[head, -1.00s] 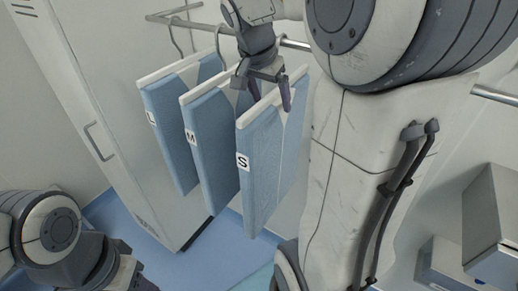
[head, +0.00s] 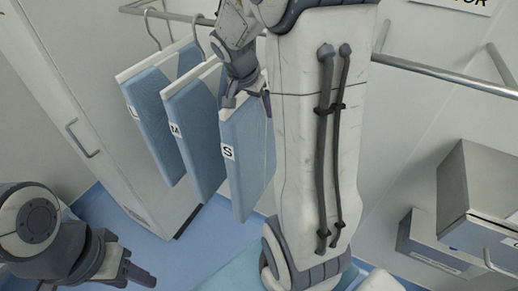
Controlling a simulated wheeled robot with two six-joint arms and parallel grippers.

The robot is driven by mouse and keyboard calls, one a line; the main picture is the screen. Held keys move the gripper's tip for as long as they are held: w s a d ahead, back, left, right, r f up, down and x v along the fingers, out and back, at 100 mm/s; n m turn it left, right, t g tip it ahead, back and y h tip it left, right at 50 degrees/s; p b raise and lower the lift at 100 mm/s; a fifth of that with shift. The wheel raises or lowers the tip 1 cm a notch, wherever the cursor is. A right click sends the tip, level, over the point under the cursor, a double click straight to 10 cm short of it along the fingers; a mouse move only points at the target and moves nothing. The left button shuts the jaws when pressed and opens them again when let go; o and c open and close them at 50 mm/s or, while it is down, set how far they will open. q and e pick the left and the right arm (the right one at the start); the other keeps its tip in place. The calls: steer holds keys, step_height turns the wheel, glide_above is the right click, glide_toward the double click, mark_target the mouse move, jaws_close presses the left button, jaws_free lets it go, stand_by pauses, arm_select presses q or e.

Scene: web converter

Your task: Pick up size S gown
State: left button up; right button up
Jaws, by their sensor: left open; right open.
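The size S gown (head: 240,172) is a folded blue gown with a white top bar and an "S" label. It hangs at the right end of a row, beside the M gown (head: 190,135) and the L gown (head: 150,112). My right gripper (head: 247,101) is open at the top of the S gown, with its fingers pointing down near the upper edge. My arm hides the hook of this gown, and I cannot tell whether the fingers touch it. My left gripper (head: 132,274) is open and empty, low at the left, well away from the gowns.
A metal rail (head: 420,68) runs along the wall behind my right arm. A tall white cabinet (head: 70,110) stands at the left. Grey boxes (head: 490,195) are on the right. Blue floor (head: 125,235) is clear below the gowns.

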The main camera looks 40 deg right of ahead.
steer(key=shift+f+b, duration=0.25)
steer(key=shift+b, duration=0.2)
stand_by(0.5)
jaws_close()
